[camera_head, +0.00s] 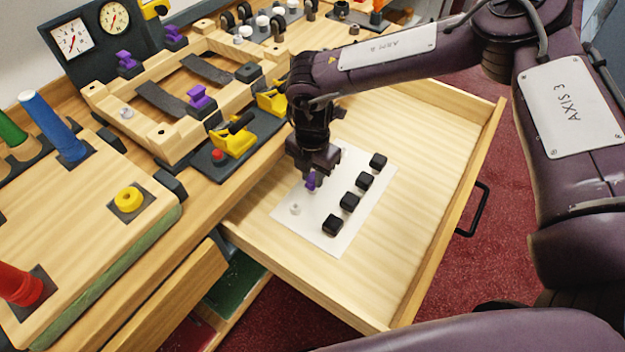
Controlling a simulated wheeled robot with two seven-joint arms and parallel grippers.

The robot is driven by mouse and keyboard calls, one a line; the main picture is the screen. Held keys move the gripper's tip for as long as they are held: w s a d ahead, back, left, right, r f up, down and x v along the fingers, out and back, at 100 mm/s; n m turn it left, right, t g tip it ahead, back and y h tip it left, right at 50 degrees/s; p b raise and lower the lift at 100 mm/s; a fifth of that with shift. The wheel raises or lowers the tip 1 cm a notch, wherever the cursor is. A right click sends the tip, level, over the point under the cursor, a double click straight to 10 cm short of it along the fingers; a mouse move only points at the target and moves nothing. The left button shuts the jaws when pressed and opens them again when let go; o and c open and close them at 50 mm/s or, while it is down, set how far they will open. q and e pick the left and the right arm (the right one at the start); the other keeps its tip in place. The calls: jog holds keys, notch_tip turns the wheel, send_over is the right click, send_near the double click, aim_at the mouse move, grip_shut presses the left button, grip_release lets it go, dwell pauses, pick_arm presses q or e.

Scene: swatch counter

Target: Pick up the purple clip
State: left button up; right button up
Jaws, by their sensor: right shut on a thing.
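A small purple clip (311,181) is between the fingertips of my right gripper (310,178), low over a white sheet (318,238) in the open drawer. The gripper is shut on it and hides part of it. I cannot tell whether the clip still touches the sheet. My left gripper is not in view.
Several black blocks (349,202) stand in a row on the sheet, beside a small white peg (295,209). The open drawer (440,150) has bare room at its right. Yellow clamps (233,140) and a wooden board with coloured pegs (95,230) stand left.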

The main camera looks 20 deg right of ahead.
aim_at(313, 176)
jog(key=shift+r, duration=0.15)
grip_shut()
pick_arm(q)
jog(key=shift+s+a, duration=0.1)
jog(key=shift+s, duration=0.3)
pick_arm(e)
notch_tip(313, 176, up, 20)
